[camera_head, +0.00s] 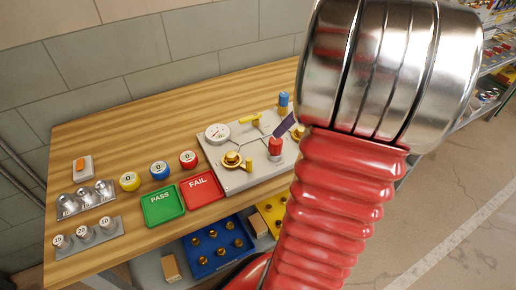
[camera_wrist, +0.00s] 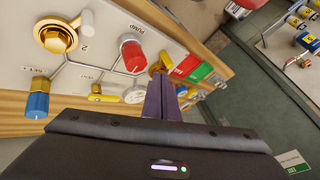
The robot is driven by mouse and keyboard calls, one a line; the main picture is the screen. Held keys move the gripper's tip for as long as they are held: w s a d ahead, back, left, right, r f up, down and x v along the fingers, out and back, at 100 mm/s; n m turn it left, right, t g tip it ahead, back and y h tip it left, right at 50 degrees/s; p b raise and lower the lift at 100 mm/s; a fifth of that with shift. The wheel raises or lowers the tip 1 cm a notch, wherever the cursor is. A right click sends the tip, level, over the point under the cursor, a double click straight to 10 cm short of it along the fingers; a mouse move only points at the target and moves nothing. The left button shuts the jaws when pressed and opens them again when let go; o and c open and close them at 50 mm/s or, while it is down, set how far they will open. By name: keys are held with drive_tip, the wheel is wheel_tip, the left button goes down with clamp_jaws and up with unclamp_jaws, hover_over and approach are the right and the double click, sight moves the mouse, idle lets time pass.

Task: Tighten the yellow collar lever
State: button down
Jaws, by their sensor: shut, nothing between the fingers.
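The valve panel (camera_head: 213,165) lies on the wooden bench. On its near left part is a gold collar (camera_head: 232,158) with a short yellow lever (camera_head: 249,168) beside it. In the wrist view a yellow and gold part (camera_wrist: 155,68), probably this collar lever, shows just beyond my fingertips, partly hidden by them. My gripper (camera_head: 286,123) has purple fingers, shut and empty, over the panel; they also show in the wrist view (camera_wrist: 164,82). I cannot tell whether they touch the lever.
A red-capped post (camera_head: 275,147), a blue-capped post (camera_head: 283,100), a gauge (camera_head: 217,134) and a yellow vent lever (camera_head: 249,119) stand close on the panel. Green PASS (camera_head: 163,205) and red FAIL (camera_head: 202,189) trays lie left. Blue (camera_head: 205,263) and yellow bins sit below.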

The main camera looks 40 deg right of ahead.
drive_tip(key=shift+x, duration=5.1)
